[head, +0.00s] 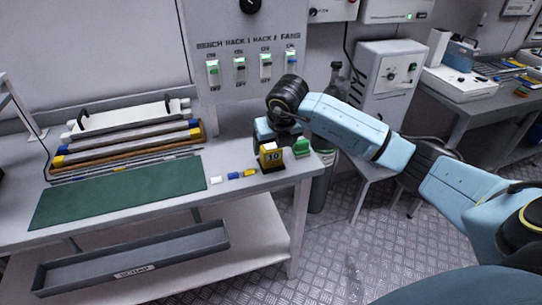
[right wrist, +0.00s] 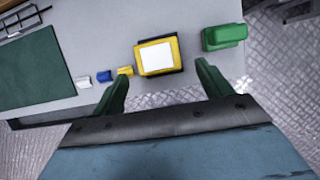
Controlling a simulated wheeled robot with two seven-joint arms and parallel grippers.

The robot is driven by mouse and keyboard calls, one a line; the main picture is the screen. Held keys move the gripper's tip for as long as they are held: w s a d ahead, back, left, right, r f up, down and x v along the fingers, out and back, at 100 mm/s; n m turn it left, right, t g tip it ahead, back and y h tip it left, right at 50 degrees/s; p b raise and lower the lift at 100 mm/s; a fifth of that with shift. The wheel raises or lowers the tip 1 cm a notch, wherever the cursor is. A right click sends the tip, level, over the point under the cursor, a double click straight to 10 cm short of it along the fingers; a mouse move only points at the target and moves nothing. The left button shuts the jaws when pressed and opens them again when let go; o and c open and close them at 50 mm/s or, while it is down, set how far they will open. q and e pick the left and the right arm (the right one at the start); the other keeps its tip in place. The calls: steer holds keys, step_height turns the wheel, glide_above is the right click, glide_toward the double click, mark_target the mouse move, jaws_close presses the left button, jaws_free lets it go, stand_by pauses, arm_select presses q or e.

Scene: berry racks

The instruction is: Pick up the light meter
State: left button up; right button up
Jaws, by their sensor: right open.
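A yellow-and-black device marked 10 (head: 271,156), which looks like the light meter, stands near the right end of the bench. In the right wrist view the light meter (right wrist: 157,56) shows a white face in a yellow frame on a dark base. My right gripper (head: 275,138) is over the bench end, just behind the light meter in the head view. In the right wrist view its two green fingers are spread apart (right wrist: 163,74), with the light meter beyond and between their tips. Nothing is held. My left gripper is not in view.
A green block (head: 302,147) sits close right of the light meter. Small white, blue and yellow blocks (head: 234,176) lie to its left. A green mat (head: 120,190) and a rack of bars (head: 130,142) fill the bench's left. A switch panel (head: 245,60) stands behind.

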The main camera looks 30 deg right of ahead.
mark_target(272, 147)
steer(key=shift+w+f, duration=0.25)
steer(key=shift+f, duration=0.3)
steer(key=x, duration=0.4)
steer(key=shift+w+d+f+b, duration=0.1)
steer(key=shift+w+b, duration=0.2)
steer(key=shift+w, duration=0.05)
steer(key=shift+f, duration=0.15)
steer(key=shift+w, duration=0.1)
steer(key=c, duration=1)
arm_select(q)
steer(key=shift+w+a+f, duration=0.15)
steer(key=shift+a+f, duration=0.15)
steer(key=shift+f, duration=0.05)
arm_select(e)
steer(key=shift+c, duration=0.7)
